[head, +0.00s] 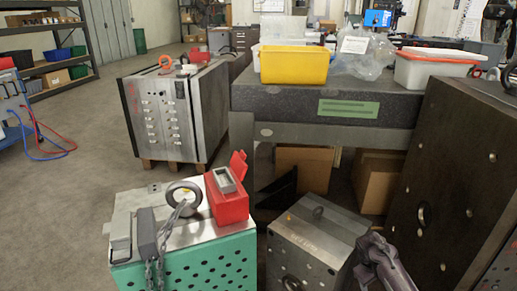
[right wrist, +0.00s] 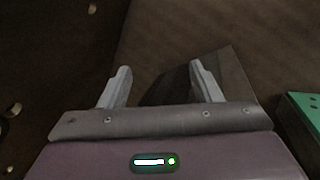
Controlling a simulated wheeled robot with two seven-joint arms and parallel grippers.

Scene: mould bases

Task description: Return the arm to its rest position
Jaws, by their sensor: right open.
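My right gripper (right wrist: 160,68) shows in the right wrist view with its two grey fingers spread apart and nothing between them. In the head view, part of my right arm (head: 384,264) comes up from the bottom edge, between the small grey mould base (head: 325,240) and the tall dark mould base (head: 450,165). The fingertips are hard to make out there. My left arm and gripper are not in view.
A green mould base (head: 190,265) carries a chain (head: 165,235) and an open red box (head: 228,200). A granite table (head: 290,100) holds a yellow bin (head: 294,65). Another mould base (head: 165,115) stands back left.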

